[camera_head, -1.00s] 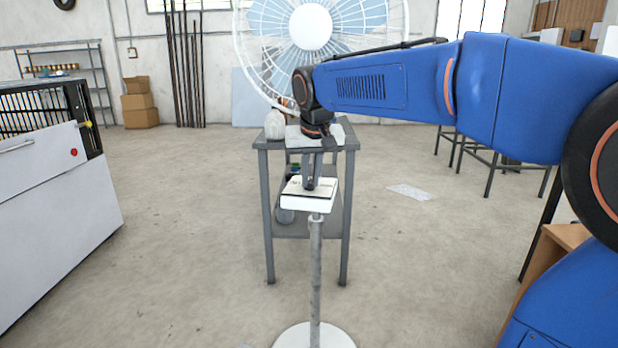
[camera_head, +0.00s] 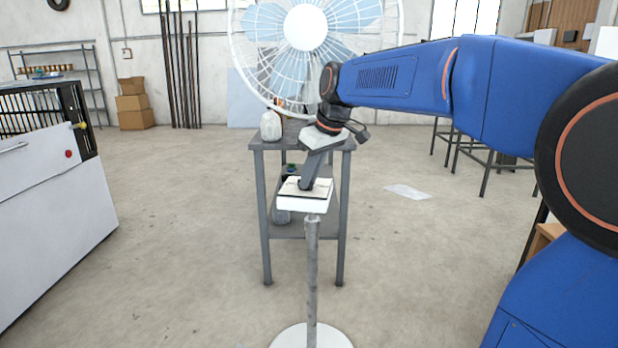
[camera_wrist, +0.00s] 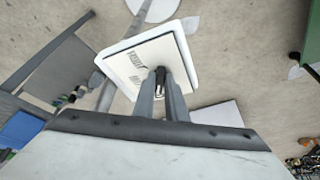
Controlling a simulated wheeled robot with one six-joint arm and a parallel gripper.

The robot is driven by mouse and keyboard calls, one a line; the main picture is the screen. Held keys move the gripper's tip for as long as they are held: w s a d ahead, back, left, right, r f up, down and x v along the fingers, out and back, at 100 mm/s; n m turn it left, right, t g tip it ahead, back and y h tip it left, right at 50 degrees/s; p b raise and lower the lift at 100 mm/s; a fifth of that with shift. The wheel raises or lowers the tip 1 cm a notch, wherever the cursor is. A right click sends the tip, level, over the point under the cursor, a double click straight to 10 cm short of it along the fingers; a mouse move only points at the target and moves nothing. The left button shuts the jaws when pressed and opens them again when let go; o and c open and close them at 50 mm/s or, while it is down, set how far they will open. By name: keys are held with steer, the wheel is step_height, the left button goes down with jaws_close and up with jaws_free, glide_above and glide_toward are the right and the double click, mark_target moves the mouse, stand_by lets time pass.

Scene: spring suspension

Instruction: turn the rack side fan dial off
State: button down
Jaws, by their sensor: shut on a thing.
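The fan dial (camera_wrist: 159,84) is a small dark knob on the pale face of a white control box (camera_head: 292,202). The box sits on top of a grey pole with a round white base. In the wrist view the box face (camera_wrist: 132,70) carries printed marks beside the knob. My gripper (camera_head: 305,185) reaches down to the box at a tilt, and its two fingers (camera_wrist: 162,90) are closed around the dial. The fingers hide most of the dial in the head view, and I cannot read its setting.
A grey metal table (camera_head: 262,145) stands right behind the box, with a pale jug (camera_head: 270,126) on it. A large white fan (camera_head: 306,30) stands behind. A white cabinet (camera_head: 50,190) is at the left. The floor around the pole is clear.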

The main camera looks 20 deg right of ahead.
stand_by(0.4)
steer(key=c, duration=1.8)
jaws_free()
steer(key=shift+s+d+r, duration=0.1)
steer(key=shift+r, duration=0.25)
steer(key=v, duration=0.4)
steer(key=shift+s+d+r, duration=0.1)
steer(key=shift+r, duration=0.15)
steer(key=s+d, duration=0.6)
steer(key=s, duration=0.4)
steer(key=shift+d+f, duration=0.1)
steer(key=shift+f, duration=0.05)
steer(key=s+a+f+m+h, duration=0.1)
steer(key=s+f+m, duration=0.5)
steer(key=s+f, duration=1.4)
step_height(320, 180, down, 2)
steer(key=shift+s+f+t+h, duration=0.2)
steer(key=shift+t+h, duration=0.2)
steer(key=shift+h, duration=0.3)
